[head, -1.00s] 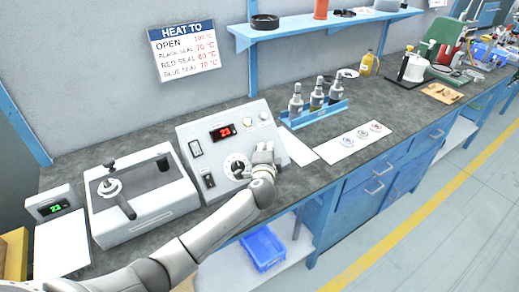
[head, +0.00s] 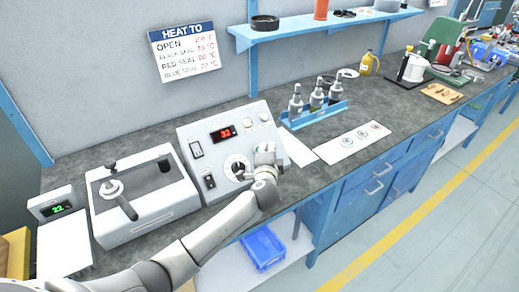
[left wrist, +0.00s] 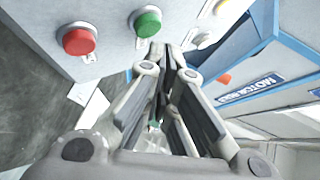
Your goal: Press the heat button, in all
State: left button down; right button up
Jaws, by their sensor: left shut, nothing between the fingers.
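The grey control box (head: 222,150) stands on the bench with a red display (head: 223,134) that seems to read 32, a round dial (head: 238,168) and switches. In the left wrist view its face carries a red button (left wrist: 78,40), a green button (left wrist: 148,22) and a partly cut-off third button (left wrist: 222,7). I cannot read which is the heat button. My left gripper (head: 264,150) is shut and empty at the box's lower right, hiding part of its face. In the left wrist view the fingertips (left wrist: 163,48) are close to the green button; contact is unclear. My right gripper is not in view.
A heating unit (head: 145,190) with a lever stands left of the box, beside a small green display (head: 57,209). A HEAT TO sign (head: 184,52) hangs on the wall.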

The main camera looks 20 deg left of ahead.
pick_arm(q)
jog(key=s+d+r+p, duration=0.2)
jog(key=d+r+p, duration=0.1)
jog(key=shift+s+r, duration=0.1)
jog(key=shift+r, duration=0.2)
jog(key=shift+a, duration=0.1)
dwell(0.7)
